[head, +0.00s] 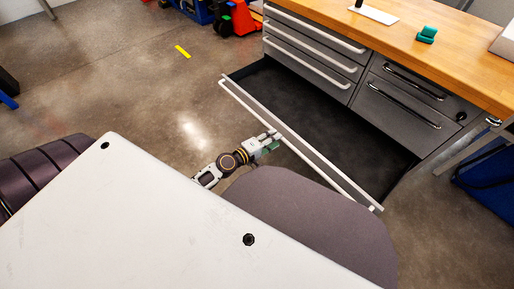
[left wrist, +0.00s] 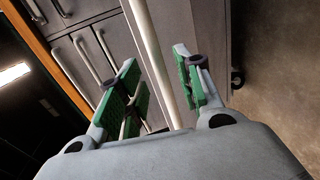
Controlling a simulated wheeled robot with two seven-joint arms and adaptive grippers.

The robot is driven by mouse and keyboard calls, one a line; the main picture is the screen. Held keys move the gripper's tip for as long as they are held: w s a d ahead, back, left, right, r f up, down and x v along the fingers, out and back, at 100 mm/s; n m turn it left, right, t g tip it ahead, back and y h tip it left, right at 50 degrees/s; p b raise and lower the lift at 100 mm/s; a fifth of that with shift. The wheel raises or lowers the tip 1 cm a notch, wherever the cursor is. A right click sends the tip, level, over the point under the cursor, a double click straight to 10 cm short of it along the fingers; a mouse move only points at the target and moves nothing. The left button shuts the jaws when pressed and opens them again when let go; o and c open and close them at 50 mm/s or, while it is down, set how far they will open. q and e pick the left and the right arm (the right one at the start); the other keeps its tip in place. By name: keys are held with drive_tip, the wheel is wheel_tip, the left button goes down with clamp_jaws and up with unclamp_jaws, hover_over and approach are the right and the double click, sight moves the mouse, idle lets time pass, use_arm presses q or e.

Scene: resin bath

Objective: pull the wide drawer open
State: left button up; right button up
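The wide drawer (head: 330,118) is the bottom one of the grey cabinet. It stands far out, and its dark inside looks empty. Its long pale bar handle (head: 326,170) runs along the front. My left gripper (head: 270,143) is at this handle, left of its middle. In the left wrist view, the green-padded fingers of my left gripper (left wrist: 160,88) are apart. The handle bar (left wrist: 153,55) passes between them, with visible gaps on both sides. Part of the bar is hidden behind the gripper body. My right gripper is not in view.
The cabinet's other drawers (head: 315,50) are shut under a wooden worktop (head: 400,32). A teal object (head: 427,35) stands on the top. A blue bin (head: 486,172) is right of the drawer. The floor (head: 150,95) to the left is mostly clear, with a yellow strip (head: 183,51).

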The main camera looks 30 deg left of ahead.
use_arm(q)
drive_tip(key=v, duration=0.8)
idle(0.4)
idle(0.6)
